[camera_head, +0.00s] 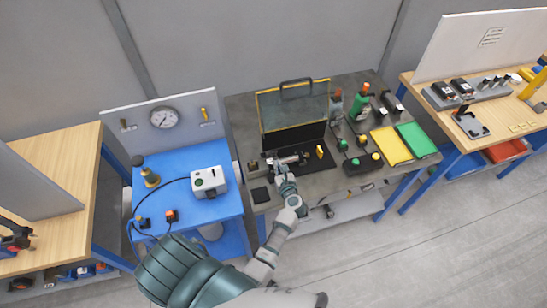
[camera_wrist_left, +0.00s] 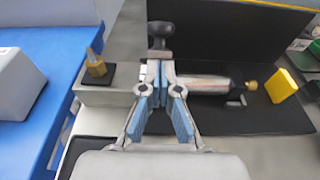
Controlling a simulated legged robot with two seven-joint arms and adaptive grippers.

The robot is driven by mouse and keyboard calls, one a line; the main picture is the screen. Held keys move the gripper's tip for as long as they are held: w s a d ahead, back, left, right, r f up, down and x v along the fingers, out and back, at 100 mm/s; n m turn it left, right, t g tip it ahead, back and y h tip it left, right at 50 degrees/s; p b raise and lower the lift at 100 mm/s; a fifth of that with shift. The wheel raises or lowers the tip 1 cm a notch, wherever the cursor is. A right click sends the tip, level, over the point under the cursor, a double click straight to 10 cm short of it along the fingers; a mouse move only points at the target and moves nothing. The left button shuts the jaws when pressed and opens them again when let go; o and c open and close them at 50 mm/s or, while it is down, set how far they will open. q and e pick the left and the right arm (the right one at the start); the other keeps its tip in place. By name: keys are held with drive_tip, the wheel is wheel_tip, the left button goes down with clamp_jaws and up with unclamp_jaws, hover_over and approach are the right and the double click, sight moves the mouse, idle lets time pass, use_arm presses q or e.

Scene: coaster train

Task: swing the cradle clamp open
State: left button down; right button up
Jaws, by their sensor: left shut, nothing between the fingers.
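The cradle clamp shows in the left wrist view as a black-knobbed lever (camera_wrist_left: 160,30), upright just beyond my fingertips. Its lower part is hidden behind my fingers. A metal cylinder (camera_wrist_left: 205,84) with a black end and brass tip lies to the right, on a dark mat (camera_wrist_left: 270,118). My left gripper (camera_wrist_left: 160,72) has blue-padded fingers drawn together with nothing between them. In the head view, my left gripper (camera_head: 281,174) is at the front of the cradle area on the grey bench (camera_head: 245,120). Whether it touches the lever, I cannot tell. My right gripper is not in view.
A raised clear cover (camera_head: 293,105) stands behind the cradle. A yellow block (camera_wrist_left: 281,86) sits right of the cylinder, and a brass fitting (camera_wrist_left: 95,63) stands left of the lever. A blue bench (camera_head: 190,210) with a white box (camera_head: 208,182) adjoins on the left.

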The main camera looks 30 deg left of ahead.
sight(276, 158)
use_arm(q)
drive_tip(key=shift+r, duration=0.1)
idle(0.3)
drive_tip(key=shift+w+a+r+p, duration=0.45)
drive_tip(key=shift+w+a+r, duration=0.35)
drive_tip(key=shift+a, duration=0.1)
drive_tip(key=shift+w+a+r, duration=0.65)
drive_tip(key=shift+w+a, duration=0.05)
drive_tip(key=shift+a, duration=0.25)
drive_tip(key=shift+r+b+x, duration=0.15)
drive_tip(key=shift+x, duration=0.65)
drive_tip(key=shift+r+b+x, duration=0.15)
drive_tip(key=shift+x, duration=0.7)
